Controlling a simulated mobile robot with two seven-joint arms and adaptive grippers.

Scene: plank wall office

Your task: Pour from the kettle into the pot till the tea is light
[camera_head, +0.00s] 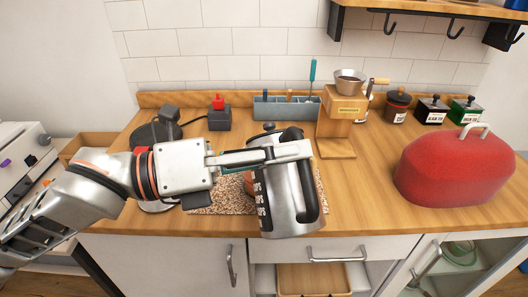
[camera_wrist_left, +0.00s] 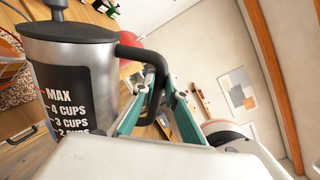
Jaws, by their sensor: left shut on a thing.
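The kettle (camera_head: 284,190) is a silver jug with a black lid, a black handle and a dark window with cup markings. My left gripper (camera_head: 302,151) is shut on its handle and holds it over the front part of the counter. In the left wrist view, the kettle (camera_wrist_left: 95,72) stands close beside the gripper (camera_wrist_left: 152,82), with its MAX and cup marks showing. An orange-brown pot (camera_head: 249,181) shows only in part behind the kettle, on a speckled mat (camera_head: 225,199). The inside of the pot and any tea are hidden. My right gripper is out of view.
A wooden grinder (camera_head: 343,108) stands behind the kettle to the right. A large red domed cover (camera_head: 450,168) is at the counter's right. A grey organizer (camera_head: 275,110), a red-knobbed box (camera_head: 219,119) and canisters (camera_head: 433,111) line the back. The counter between grinder and red cover is clear.

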